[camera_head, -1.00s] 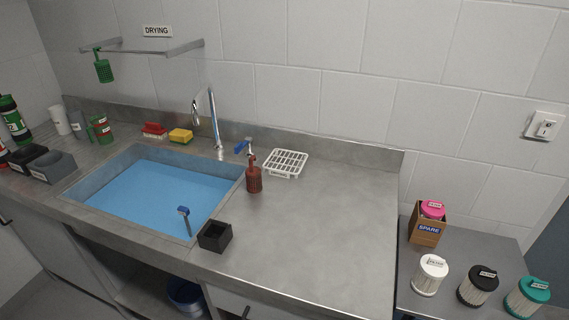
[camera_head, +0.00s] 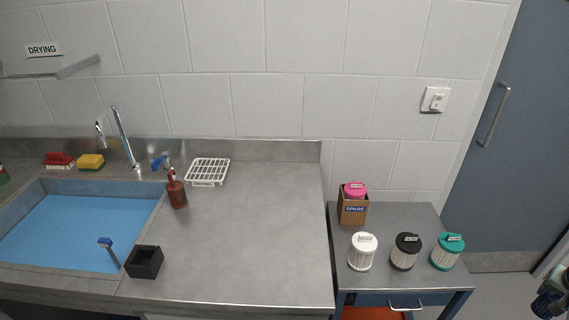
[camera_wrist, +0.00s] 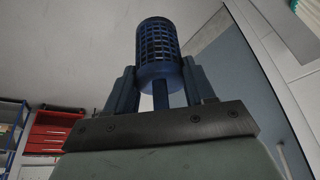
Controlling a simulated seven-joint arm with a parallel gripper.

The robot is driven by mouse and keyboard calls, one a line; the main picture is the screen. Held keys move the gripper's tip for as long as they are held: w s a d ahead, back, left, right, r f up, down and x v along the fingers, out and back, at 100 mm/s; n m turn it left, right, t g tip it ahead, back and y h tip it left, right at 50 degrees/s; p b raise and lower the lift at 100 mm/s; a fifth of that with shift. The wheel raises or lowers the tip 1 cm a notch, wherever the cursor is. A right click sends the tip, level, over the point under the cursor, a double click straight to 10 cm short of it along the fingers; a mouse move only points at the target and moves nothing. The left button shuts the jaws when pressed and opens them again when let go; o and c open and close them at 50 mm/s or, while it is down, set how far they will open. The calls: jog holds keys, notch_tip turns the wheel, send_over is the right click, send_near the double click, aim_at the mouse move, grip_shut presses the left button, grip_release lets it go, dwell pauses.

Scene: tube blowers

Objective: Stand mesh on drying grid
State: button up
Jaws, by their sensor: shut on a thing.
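My gripper (camera_wrist: 160,88) is shut on a dark blue mesh cylinder (camera_wrist: 158,45) in the wrist view. The mesh sticks out beyond the fingers, and its narrow stem lies between them. In the head view, my gripper (camera_head: 552,298) shows partly at the lower right edge, with dark blue parts, far from the sink counter. The white drying grid (camera_head: 209,170) lies flat on the counter near the back wall, right of the sink. It carries a label on its front edge, and its top looks empty.
A dark red bottle (camera_head: 176,194) stands just left of the grid. A black open box (camera_head: 144,262) sits at the counter's front. Counter right of the grid is clear. White (camera_head: 362,251), black (camera_head: 405,251) and teal (camera_head: 447,251) filters and a SPARE box (camera_head: 353,209) occupy the side table.

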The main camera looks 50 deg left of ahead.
aim_at(552, 298)
jog(key=shift+m, duration=0.7)
jog(key=v, duration=0.4)
jog(key=w+v, duration=0.1)
jog(key=v, duration=0.1)
jog(key=shift+s+a+r, duration=0.1)
jog(key=shift+a+r, duration=0.2)
jog(key=shift+a, duration=0.05)
jog(key=s+a+r+n, duration=0.1)
jog(key=a+r, duration=0.3)
jog(key=a, duration=0.4)
jog(key=s+a+r+n, duration=0.1)
jog(key=a+r, duration=0.3)
jog(key=a, duration=0.4)
jog(key=s+a+r+n+y, duration=0.1)
jog(key=s+a+n, duration=0.25)
jog(key=a, duration=1.35)
jog(key=s+a+r+n+y, duration=0.15)
jog(key=s+a, duration=0.25)
jog(key=a, duration=1.3)
jog(key=s+a+r+n+g+y, duration=0.1)
jog(key=s+a+n, duration=0.5)
jog(key=a, duration=1.1)
jog(key=s+a+r+n+g+y, duration=0.1)
jog(key=s+a+n+g, duration=0.15)
jog(key=s+a, duration=1.1)
jog(key=s+a+r+n+g+y, duration=0.1)
jog(key=s+a+n, duration=0.4)
jog(key=a, duration=1.6)
jog(key=shift+a+f, duration=0.1)
jog(key=shift+f, duration=4.25)
